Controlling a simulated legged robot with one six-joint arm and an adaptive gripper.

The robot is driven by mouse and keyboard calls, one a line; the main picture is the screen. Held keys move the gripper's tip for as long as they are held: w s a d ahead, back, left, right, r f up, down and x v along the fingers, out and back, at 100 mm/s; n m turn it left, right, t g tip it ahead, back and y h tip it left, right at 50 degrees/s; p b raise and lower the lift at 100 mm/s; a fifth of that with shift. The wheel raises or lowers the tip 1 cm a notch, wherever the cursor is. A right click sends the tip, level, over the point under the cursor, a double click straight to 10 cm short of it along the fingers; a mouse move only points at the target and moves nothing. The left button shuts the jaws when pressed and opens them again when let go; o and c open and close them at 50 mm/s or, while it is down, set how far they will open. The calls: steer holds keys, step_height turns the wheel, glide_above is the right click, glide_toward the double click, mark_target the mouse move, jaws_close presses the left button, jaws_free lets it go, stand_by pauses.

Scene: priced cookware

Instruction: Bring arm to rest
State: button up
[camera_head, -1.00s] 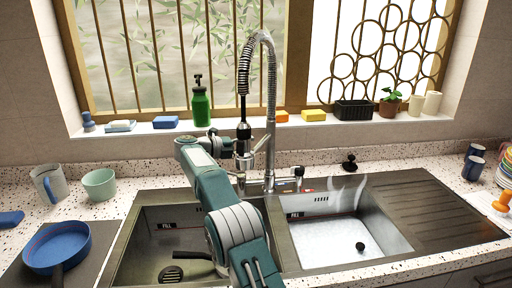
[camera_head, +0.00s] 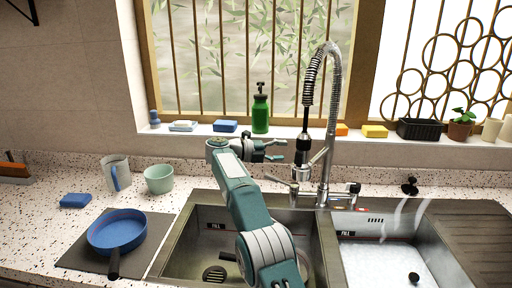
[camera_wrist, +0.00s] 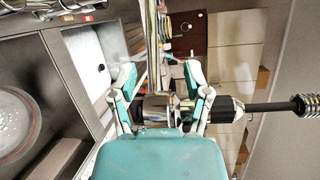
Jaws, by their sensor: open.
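My arm reaches up over the left sink basin in the head view. My gripper (camera_head: 276,150) is at its far end, left of the faucet (camera_head: 331,120) and in front of the window sill. Its fingers are spread and hold nothing. In the wrist view my gripper (camera_wrist: 161,78) also shows open, with the faucet (camera_wrist: 156,105) seen between and beyond the fingers. I cannot tell whether it touches the faucet.
A green bottle (camera_head: 261,109) and sponges stand on the sill. A blue pan (camera_head: 117,232), a mug (camera_head: 116,174) and a bowl (camera_head: 159,179) are on the left counter. The right basin (camera_head: 385,262) holds water. A round shiny thing (camera_wrist: 28,125) shows in the wrist view.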

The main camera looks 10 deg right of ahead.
step_height(320, 180, up, 18)
steer(key=w+n+t, duration=0.2)
steer(key=n+t, duration=0.7)
steer(key=t, duration=0.3)
steer(key=s+a+r+n+t+y, duration=0.65)
steer(key=n+y, duration=0.45)
steer(key=n, duration=0.3)
steer(key=s+f+n+g+y, duration=0.2)
steer(key=s+f+n+g, duration=0.2)
steer(key=s+f, duration=0.6)
steer(key=s+f+n+g+y, duration=0.2)
steer(key=s+f+n+g, duration=0.3)
steer(key=s+f, duration=0.6)
steer(key=s+f+n+g+y, duration=0.1)
steer(key=s+f+n+g, duration=0.3)
steer(key=s+f, duration=0.6)
steer(key=s+n, duration=0.1)
steer(key=s, duration=1)
steer(key=shift+d+f+g+y, duration=0.3)
steer(key=shift+f+g+y, duration=0.05)
steer(key=shift+y, duration=0.05)
